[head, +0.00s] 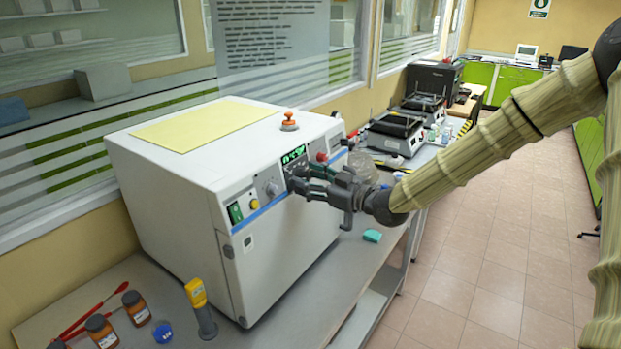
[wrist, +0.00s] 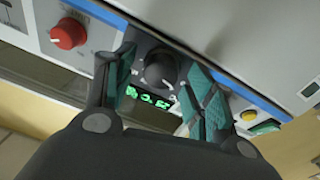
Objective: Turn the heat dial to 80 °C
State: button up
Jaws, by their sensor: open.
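A black round dial (wrist: 160,70) sits on the dark panel of the white box-shaped machine (head: 200,210). In the wrist view it lies between the two fingers of my gripper (wrist: 165,92), which are open, one on each side. I cannot tell whether either finger touches it. A lit green display (wrist: 150,98) sits beside the dial and appears turned over in the wrist view; it also shows in the head view (head: 293,155), too small to read surely. In the head view my gripper (head: 298,180) is at the machine's front panel and hides the dial.
A red knob (wrist: 68,33) and a yellow button (wrist: 249,115) flank the dial. A grey knob (head: 271,188) and green switch (head: 235,212) are on the same front. Brown bottles (head: 137,308) and a yellow handheld device (head: 200,308) stand on the bench.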

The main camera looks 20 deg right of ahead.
jog(key=c, duration=1)
jog(key=shift+c, duration=0.2)
jog(key=shift+m, duration=0.4)
jog(key=m+h+b, duration=0.1)
jog(key=m, duration=0.3)
jog(key=shift+t, duration=0.4)
jog(key=m, duration=0.2)
jog(key=m+h+b, duration=0.1)
jog(key=m, duration=0.2)
jog(key=shift+r+h, duration=0.1)
jog(key=shift+h, duration=0.2)
jog(key=m+h+b, duration=0.1)
jog(key=m, duration=0.4)
jog(key=m+b, duration=0.1)
jog(key=m, duration=0.3)
jog(key=shift+r+m+g+h, duration=0.1)
jog(key=shift+m+g+h, duration=0.2)
jog(key=shift+h, duration=0.1)
